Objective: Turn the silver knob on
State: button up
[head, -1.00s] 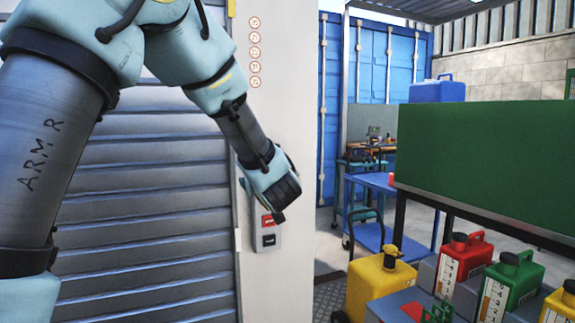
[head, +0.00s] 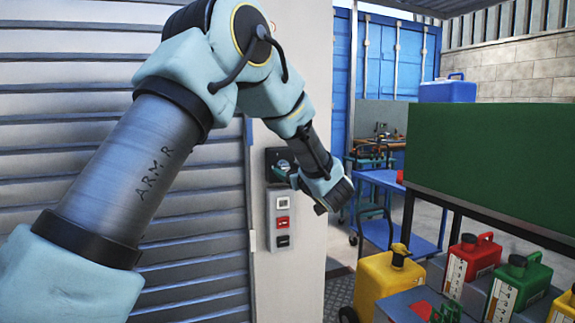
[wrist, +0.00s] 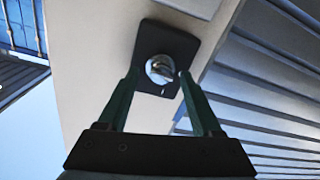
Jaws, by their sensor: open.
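The silver knob (wrist: 160,69) is round and shiny and sits on a dark square plate (wrist: 178,45) on the pale post. In the wrist view it shows between the two green fingertips of my gripper (wrist: 161,76). My gripper is open, with one finger on each side of the knob in that view. I cannot tell whether either finger touches it. In the head view the dark plate (head: 274,154) is on the post, above the button box. My gripper (head: 297,178) is just to its lower right there and partly hides the knob.
A grey button box (head: 283,219) with a red button is on the post just below. A slatted shutter (head: 60,150) is at left. A yellow can (head: 385,285), a green panel (head: 490,150) and several fuel cans are at right.

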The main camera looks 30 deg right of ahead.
jog(key=shift+w, duration=0.55)
grip_shut()
